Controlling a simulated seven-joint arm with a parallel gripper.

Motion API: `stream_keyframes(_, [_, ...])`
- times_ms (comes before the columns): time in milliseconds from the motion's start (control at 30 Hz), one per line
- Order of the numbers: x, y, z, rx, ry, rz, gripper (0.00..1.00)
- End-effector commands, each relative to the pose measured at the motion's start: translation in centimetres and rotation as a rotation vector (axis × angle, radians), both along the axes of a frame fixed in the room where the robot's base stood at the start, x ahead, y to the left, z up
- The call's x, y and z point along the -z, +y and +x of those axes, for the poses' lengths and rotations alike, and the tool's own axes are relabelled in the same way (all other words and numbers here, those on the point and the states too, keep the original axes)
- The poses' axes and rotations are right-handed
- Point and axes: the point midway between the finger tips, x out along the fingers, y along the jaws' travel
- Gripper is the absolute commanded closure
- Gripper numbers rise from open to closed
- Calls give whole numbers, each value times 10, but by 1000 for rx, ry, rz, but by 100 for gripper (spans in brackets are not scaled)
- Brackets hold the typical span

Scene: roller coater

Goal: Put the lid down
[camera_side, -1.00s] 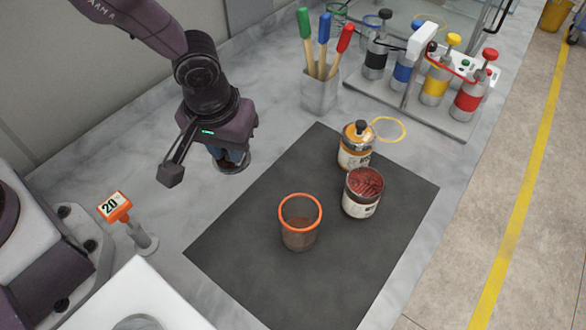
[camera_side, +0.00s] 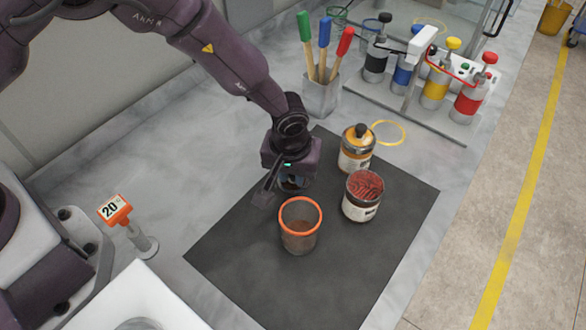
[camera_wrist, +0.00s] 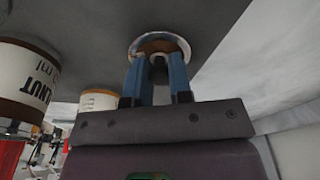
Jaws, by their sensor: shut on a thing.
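My gripper (camera_side: 291,180) is shut on the lid and hangs over the upper left part of the dark mat. In the wrist view its two blue fingers (camera_wrist: 157,72) pinch the knob of the lid (camera_wrist: 178,42), a round metal disc with a shiny rim and brown centre. In the side view the lid is mostly hidden under my gripper. An open tin with a white label and reddish-brown top (camera_side: 363,196) stands to the right. I cannot tell the lid's exact height above the mat (camera_side: 330,285).
An orange-rimmed cup (camera_side: 300,228) stands just in front of my gripper. A tin with an orange top and dark knob (camera_side: 356,150) stands behind the open tin. A tool holder (camera_side: 320,97) and a rack of coloured bottles (camera_side: 435,85) are farther back. The mat's front is clear.

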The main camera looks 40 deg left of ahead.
Motion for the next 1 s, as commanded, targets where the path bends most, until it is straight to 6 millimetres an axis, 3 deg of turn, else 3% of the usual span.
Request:
stream_keyframes(300, [3, 0, 0, 0, 0, 0, 100])
stream_keyframes(333, [3, 0, 0, 0, 0, 0, 78])
stream_keyframes(433, [2, 0, 0, 0, 0, -1, 55])
stream_keyframes(767, [-1, 0, 0, 0, -1, -1, 54])
stream_keyframes(1000, [-39, -3, -4, 2, -5, -3, 54])
